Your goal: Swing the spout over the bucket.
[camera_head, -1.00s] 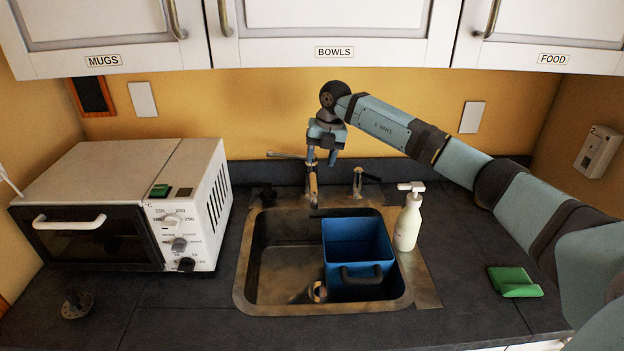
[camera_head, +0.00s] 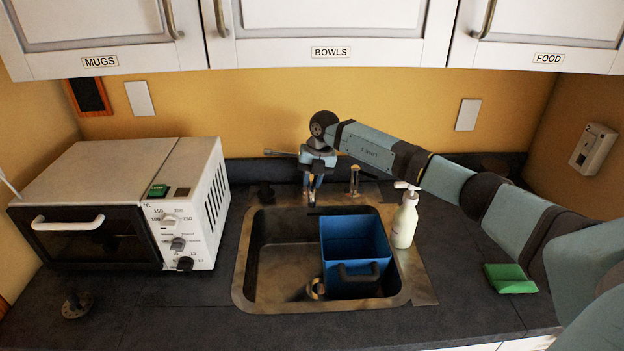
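The blue bucket (camera_head: 355,250) stands in the right part of the sink, open at the top, with a dark handle on its front. The tap's spout (camera_head: 312,202) is mostly hidden by my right gripper (camera_head: 312,188). Its visible end lies behind and just left of the bucket's back left corner. The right gripper points down at the spout, its fingers beside it. I cannot tell whether they are closed on it. My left gripper is not in view.
The sink (camera_head: 270,285) has free room left of the bucket. A soap bottle (camera_head: 404,222) stands right of the sink under my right arm. A green sponge-like item (camera_head: 509,279) lies farther right. An oven (camera_head: 120,200) is at left; wall cupboards (camera_head: 330,30) hang above.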

